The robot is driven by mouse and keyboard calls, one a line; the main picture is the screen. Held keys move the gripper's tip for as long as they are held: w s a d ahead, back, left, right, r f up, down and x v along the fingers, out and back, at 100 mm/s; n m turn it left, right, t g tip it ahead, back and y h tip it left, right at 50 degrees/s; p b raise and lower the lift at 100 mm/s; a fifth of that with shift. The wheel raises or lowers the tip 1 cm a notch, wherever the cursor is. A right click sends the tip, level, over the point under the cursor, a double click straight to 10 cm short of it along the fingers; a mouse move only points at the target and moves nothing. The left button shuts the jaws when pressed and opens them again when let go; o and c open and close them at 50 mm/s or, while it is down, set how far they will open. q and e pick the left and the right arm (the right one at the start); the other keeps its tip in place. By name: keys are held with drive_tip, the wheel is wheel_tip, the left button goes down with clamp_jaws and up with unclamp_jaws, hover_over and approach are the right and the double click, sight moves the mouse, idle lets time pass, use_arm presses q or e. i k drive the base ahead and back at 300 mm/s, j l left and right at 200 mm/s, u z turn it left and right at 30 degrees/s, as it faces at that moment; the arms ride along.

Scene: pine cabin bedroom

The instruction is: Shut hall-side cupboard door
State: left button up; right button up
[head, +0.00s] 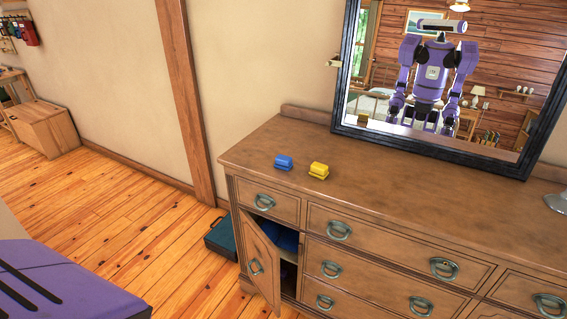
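A wooden dresser (390,200) stands below a mirror. Its cupboard door (261,262) at the left end is hinged open and juts out toward me. Dark blue contents (287,238) and part of a shelf show in the gap behind the door. A purple part of my own body fills the lower left corner. Neither of my grippers is in view.
A blue block (283,162) and a yellow block (319,170) sit on the dresser top. A dark teal case (222,238) lies on the floor beside the dresser's left end. The wooden floor (110,210) left of it is clear.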

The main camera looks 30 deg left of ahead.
sight(262, 256)
drive_tip(key=u, duration=1.15)
drive_tip(key=i+l, duration=0.1)
drive_tip(key=i, duration=0.2)
drive_tip(key=i+l, duration=0.1)
drive_tip(key=i, duration=0.25)
drive_tip(key=u, duration=0.05)
